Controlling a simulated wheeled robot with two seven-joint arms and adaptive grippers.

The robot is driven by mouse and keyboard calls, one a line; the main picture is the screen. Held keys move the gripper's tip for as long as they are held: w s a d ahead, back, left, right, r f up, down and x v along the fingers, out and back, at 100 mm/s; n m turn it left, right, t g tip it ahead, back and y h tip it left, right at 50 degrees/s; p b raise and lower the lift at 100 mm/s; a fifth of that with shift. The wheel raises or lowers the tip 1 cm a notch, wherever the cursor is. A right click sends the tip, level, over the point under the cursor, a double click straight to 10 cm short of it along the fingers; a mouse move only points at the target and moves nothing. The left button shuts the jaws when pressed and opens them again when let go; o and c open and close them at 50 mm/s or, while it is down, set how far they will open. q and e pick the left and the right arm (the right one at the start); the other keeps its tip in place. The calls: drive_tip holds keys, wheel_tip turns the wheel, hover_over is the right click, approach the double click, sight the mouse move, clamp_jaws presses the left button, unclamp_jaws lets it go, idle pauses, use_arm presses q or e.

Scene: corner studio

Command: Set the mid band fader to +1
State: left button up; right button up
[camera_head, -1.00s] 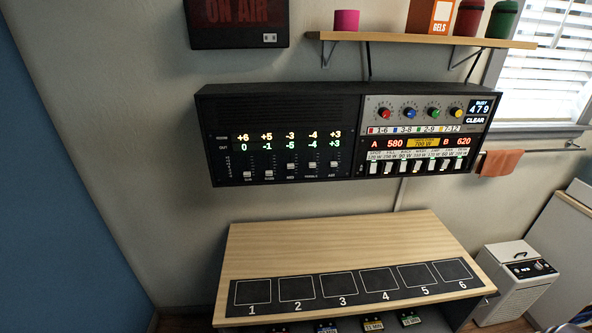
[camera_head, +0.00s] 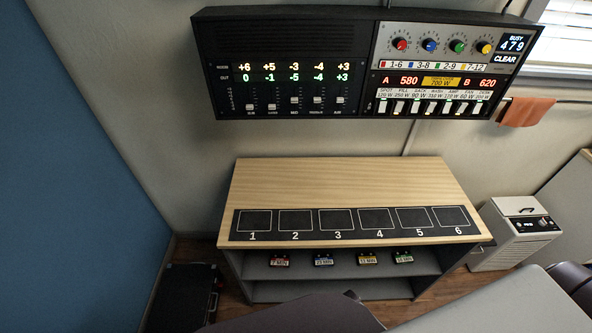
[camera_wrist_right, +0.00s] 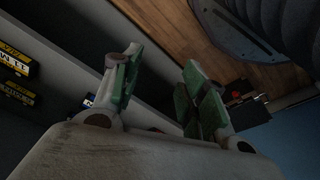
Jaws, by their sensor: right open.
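The black fader panel (camera_head: 285,70) hangs on the wall in the head view. Its mid band fader (camera_head: 294,101) is the third of several in a row. Above it the mid column reads -3 in the ROOM row and -5 in the OUT row (camera_head: 296,77). My right gripper (camera_wrist_right: 160,75) is open and empty in the right wrist view, with green pads on its fingers. It is low by the shelf unit, away from the panel. My left gripper is in neither view.
Below the panel stands a wooden-topped shelf unit (camera_head: 330,180) with numbered squares; several small labelled blocks lie on its shelf. A dial and switch unit (camera_head: 440,60) adjoins the panel. A white appliance (camera_head: 520,235) stands right, a black case (camera_head: 185,295) on the floor left.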

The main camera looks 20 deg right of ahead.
drive_tip(key=w+a+r+n+t+y, duration=0.35)
drive_tip(key=w+a+r, duration=0.3)
drive_tip(key=r, duration=1.35)
drive_tip(key=w+a+r+n+t+y, duration=0.2)
drive_tip(key=w+a+r+t+y, duration=0.45)
drive_tip(key=r, duration=1.35)
drive_tip(key=w+a+r+n+t+y, duration=0.25)
drive_tip(key=w+a+r, duration=0.4)
drive_tip(key=r, duration=1.35)
drive_tip(key=w+d+r+m+t+h, duration=0.65)
drive_tip(key=d+r+t, duration=0.2)
drive_tip(key=r, duration=0.25)
drive_tip(key=w+d+f+m+g+h, duration=0.5)
drive_tip(key=w+d+f+m+h, duration=0.1)
drive_tip(key=h, duration=0.5)
wheel_tip(320, 180, down, 2)
drive_tip(key=shift+f+m+g+b, duration=0.1)
drive_tip(key=shift+m+g+b, duration=0.3)
drive_tip(key=shift+m+b, duration=0.05)
